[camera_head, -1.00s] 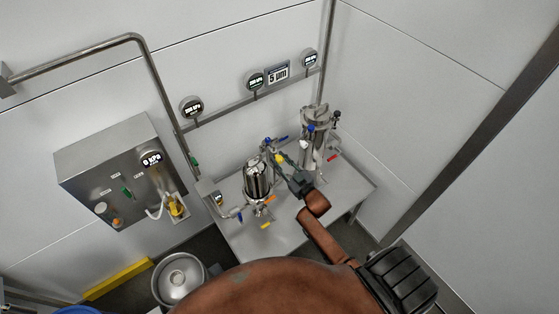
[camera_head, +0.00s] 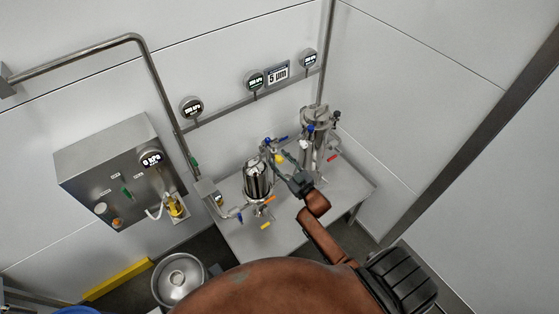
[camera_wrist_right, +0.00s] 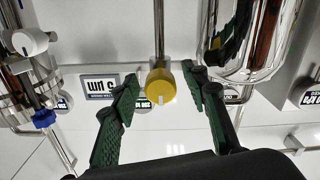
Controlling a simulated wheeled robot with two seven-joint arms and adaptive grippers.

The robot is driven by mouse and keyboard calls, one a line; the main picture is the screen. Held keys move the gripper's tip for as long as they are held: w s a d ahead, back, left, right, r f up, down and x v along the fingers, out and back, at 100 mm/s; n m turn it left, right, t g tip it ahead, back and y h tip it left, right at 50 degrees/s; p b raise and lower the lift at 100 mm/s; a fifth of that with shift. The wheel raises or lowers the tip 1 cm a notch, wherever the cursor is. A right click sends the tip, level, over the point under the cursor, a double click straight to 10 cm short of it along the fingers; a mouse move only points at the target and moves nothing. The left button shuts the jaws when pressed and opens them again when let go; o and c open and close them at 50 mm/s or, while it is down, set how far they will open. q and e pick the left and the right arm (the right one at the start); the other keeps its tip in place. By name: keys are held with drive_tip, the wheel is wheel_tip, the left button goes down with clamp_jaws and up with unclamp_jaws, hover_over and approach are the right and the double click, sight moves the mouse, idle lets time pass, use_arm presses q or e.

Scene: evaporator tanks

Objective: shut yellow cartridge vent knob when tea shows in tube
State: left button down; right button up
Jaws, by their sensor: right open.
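The yellow vent knob (camera_wrist_right: 161,88) shows in the right wrist view, at the end of a thin metal pipe, with a pale mark on its face. My right gripper (camera_wrist_right: 160,77) is open, one green-padded finger on each side of the knob with gaps showing. In the head view the right gripper (camera_head: 285,163) is beside the small yellow knob (camera_head: 279,159), between the two housings. My left gripper is not in view.
A steel housing (camera_head: 257,178) and a taller one (camera_head: 315,130) stand on a steel table (camera_head: 270,238). A blue-handled valve (camera_head: 269,142) is close behind the gripper.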

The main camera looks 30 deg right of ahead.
drive_tip(key=shift+s, duration=0.1)
drive_tip(key=s+d, duration=0.1)
drive_tip(key=s, duration=1)
drive_tip(key=shift+s, duration=0.4)
